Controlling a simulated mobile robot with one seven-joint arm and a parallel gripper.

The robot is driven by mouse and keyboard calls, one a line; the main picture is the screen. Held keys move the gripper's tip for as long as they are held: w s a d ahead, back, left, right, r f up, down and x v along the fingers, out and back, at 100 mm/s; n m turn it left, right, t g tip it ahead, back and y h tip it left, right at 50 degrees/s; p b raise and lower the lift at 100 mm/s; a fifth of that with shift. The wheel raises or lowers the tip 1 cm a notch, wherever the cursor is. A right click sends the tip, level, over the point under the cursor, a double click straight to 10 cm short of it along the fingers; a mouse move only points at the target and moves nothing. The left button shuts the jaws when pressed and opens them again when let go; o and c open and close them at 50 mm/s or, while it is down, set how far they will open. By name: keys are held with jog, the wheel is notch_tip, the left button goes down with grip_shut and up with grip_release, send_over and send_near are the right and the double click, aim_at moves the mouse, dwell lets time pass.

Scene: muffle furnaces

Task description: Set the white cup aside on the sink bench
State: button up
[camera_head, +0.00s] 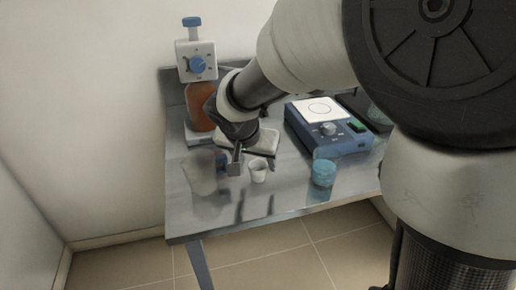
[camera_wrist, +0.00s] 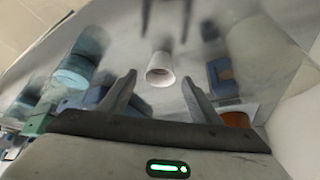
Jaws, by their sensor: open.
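The white cup (camera_head: 258,171) is small and stands upright on the metal bench (camera_head: 215,219), in front of my gripper. It also shows in the wrist view (camera_wrist: 160,69), ahead of and between my two fingers, apart from them. My gripper (camera_head: 236,163) is open and empty, low over the bench just left of the cup in the head view. Its spread fingers show in the wrist view (camera_wrist: 160,90). No sink basin can be made out in either view.
A blue stirrer with a white plate (camera_head: 330,128) and a beaker with blue contents (camera_head: 323,174) stand to the right. A dispenser on a brown bottle (camera_head: 200,120) stands at the back left. A clear beaker (camera_head: 199,174) is left of my gripper. The front strip is clear.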

jog(key=p+v, duration=0.1)
jog(key=v, duration=0.7)
jog(key=s+d+r+n+y, duration=0.1)
jog(key=s+d+r+n, duration=0.2)
jog(key=s+d, duration=1.2)
jog(key=s+r, duration=0.1)
jog(key=s, duration=0.1)
jog(key=shift+s+d+y, duration=0.3)
jog(key=shift+d+y, duration=0.1)
